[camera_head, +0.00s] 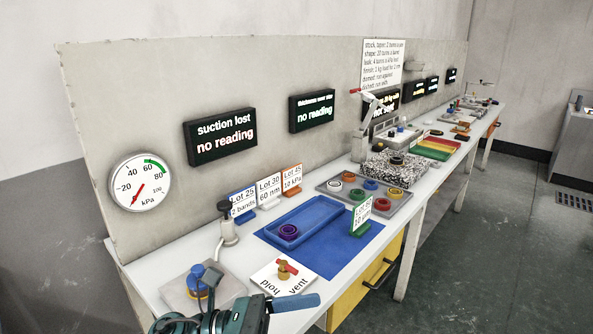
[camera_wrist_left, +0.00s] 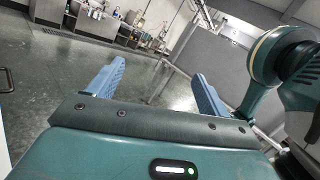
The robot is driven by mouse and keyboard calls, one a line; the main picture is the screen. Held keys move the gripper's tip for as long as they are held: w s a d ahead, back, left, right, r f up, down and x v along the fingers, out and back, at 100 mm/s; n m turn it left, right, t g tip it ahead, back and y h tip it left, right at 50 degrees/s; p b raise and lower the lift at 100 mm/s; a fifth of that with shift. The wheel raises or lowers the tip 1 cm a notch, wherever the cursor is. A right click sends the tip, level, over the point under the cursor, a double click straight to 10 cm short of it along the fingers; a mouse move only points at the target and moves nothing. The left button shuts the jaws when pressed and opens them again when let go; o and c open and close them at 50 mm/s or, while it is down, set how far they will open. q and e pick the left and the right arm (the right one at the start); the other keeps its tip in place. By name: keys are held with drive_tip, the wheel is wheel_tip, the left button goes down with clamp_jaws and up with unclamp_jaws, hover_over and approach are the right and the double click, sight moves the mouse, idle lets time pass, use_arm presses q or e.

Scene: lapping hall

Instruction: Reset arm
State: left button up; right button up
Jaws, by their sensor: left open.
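My left gripper (camera_head: 304,301) shows at the bottom of the head view, in front of the bench's near edge, with a blue finger pointing right. In the left wrist view my left gripper (camera_wrist_left: 158,75) has its two blue fingers spread wide, with nothing between them and only floor and far furniture beyond. My right gripper cannot be made out in either view.
The bench (camera_head: 230,262) runs away to the right. Close to my gripper are a hold/vent card (camera_head: 262,283) with a valve, and a block with a blue knob (camera_head: 197,273). Beyond is a blue tray (camera_head: 318,213). A yellow drawer (camera_head: 350,300) is below; open floor (camera_head: 490,250) lies right.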

use_arm(q)
drive_tip(key=w+a+f+n+t+y+p, duration=0.1)
drive_tip(key=a+f+n+t+y, duration=0.3)
drive_tip(key=n, duration=0.8)
drive_tip(key=w+a+f+n+t+y, duration=0.1)
drive_tip(key=a+f+n+t+y, duration=0.25)
drive_tip(key=n+t, duration=0.55)
drive_tip(key=a+f+n+t+y+p, duration=0.1)
drive_tip(key=a+f+n+t+y, duration=0.3)
drive_tip(key=n, duration=1)
drive_tip(key=s+a+f+n+g+y, duration=0.1)
drive_tip(key=s+f+n+g+y, duration=0.1)
drive_tip(key=s+f+n, duration=0.3)
drive_tip(key=s+a+f+n+g+y, duration=0.2)
drive_tip(key=s+f+n+g+y, duration=0.1)
drive_tip(key=s+f+n+g, duration=0.2)
wheel_tip(320, 180, down, 2)
drive_tip(key=shift+s+a+f+n, duration=0.3)
drive_tip(key=shift+s+n, duration=0.15)
drive_tip(key=shift+n, duration=0.65)
use_arm(e)
drive_tip(key=shift+s+d+r+h, duration=0.25)
drive_tip(key=shift+s+d+h, duration=0.1)
drive_tip(key=shift+d, duration=0.15)
drive_tip(key=shift+w+r, duration=0.15)
